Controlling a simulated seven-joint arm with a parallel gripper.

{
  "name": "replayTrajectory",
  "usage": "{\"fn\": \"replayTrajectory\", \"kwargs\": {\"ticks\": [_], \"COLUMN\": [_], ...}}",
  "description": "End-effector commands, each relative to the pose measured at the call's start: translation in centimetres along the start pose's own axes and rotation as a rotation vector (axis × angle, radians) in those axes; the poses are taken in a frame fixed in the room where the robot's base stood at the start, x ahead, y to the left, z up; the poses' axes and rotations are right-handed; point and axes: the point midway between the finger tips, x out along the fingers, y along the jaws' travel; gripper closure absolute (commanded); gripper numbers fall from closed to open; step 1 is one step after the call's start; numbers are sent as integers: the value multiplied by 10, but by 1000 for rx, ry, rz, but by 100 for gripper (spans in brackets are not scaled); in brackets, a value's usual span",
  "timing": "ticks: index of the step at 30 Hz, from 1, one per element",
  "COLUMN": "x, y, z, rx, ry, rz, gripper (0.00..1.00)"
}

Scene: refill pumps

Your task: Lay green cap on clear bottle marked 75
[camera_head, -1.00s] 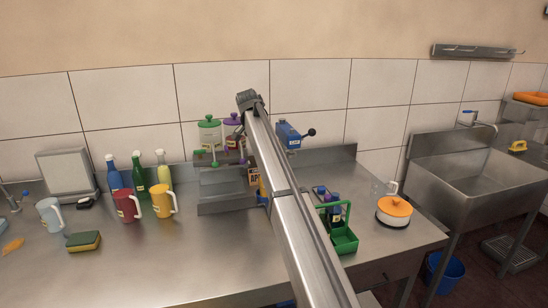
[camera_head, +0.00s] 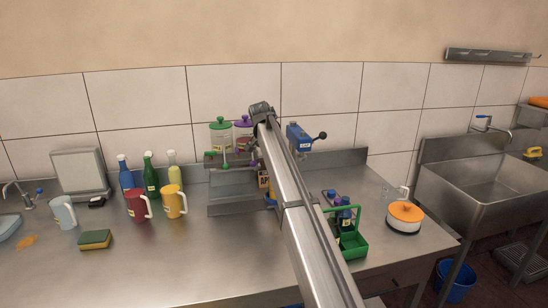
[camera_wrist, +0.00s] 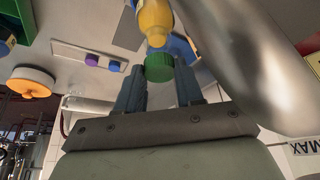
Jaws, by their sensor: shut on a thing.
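My gripper (camera_wrist: 160,84) is shut on the green cap (camera_wrist: 159,68), which sits between its two dark fingertips in the wrist view. A yellow bottle-like thing (camera_wrist: 155,20) with a narrow neck is just beyond the cap; I cannot tell whether they touch. In the head view my arm hides the gripper and the held cap.
A green caddy (camera_head: 357,254) with bottles and an orange-lidded pot (camera_head: 405,211) stand right of my arm. A plate with purple (camera_wrist: 92,60) and blue (camera_wrist: 114,66) caps lies nearby. Jars, bottles and mugs (camera_head: 174,202) are left.

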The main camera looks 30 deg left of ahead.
Motion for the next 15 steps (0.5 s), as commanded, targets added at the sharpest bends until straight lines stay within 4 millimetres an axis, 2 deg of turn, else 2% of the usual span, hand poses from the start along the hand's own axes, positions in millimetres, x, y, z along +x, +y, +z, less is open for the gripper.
{"fn": "replayTrajectory", "kwargs": {"ticks": [15], "x": [8], "y": [0], "z": [4], "rx": [0], "ry": [0], "rz": [1], "gripper": [81]}}
